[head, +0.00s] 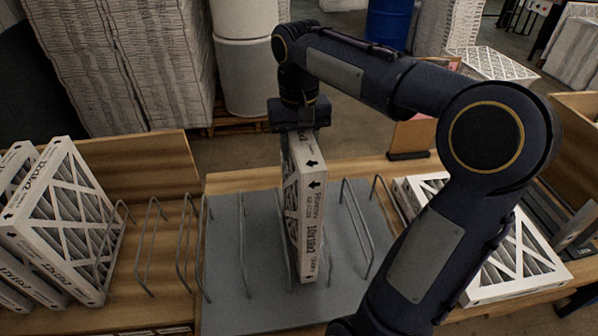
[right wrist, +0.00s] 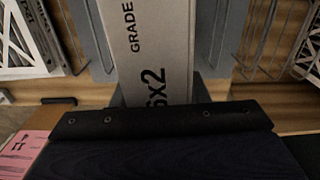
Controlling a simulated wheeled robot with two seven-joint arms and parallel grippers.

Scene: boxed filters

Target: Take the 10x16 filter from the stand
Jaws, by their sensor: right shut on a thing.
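The 10x16 filter (head: 308,225) is a white-framed box with black print on its narrow side. In the head view it stands upright among the wire dividers of the stand (head: 232,255), over a grey base. My right gripper (head: 302,130) is at its far upper end and is shut on it. In the right wrist view the filter's printed edge (right wrist: 160,45) lies between the grey fingers, with "GRADE" and "6x2" readable. I cannot tell whether its bottom touches the base. My left gripper is not in view.
Several other white filters (head: 65,215) stand in wire slots at the left. More filters (head: 515,255) lie in a wooden bin at the right, partly behind my right arm. Empty wire dividers (head: 358,225) stand on both sides of the held filter.

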